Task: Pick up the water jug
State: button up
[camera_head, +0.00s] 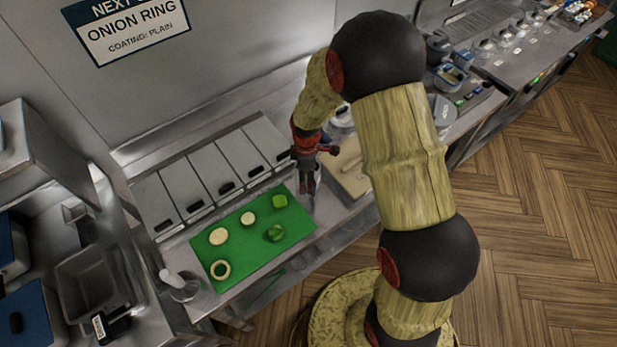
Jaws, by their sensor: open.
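No water jug is plain to see. A clear container with a white top (181,285) stands at the counter's front left, beside the green board. A grey vessel (442,108) is partly hidden behind my arm on the right, and a pale vessel (342,122) shows just behind my gripper. I cannot tell whether any of these is the water jug. My gripper (308,187) points down over the right end of the counter, by the board's right corner. It is open and small in view, and I see nothing held in it.
The green board (247,262) holds several onion and green vegetable pieces. Lidded metal bins (215,172) line the wall behind it. A tan board (350,172) lies right of my gripper. A fryer-like unit (95,280) stands at the left. Wooden floor (530,230) is clear at right.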

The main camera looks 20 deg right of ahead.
jog(key=f, duration=0.4)
jog(key=shift+s+f, duration=0.2)
jog(key=shift+f, duration=0.2)
jog(key=shift+d, duration=0.1)
jog(key=shift+c, duration=0.3)
grip_shut()
jog(key=shift+w+r, duration=0.1)
dwell(0.4)
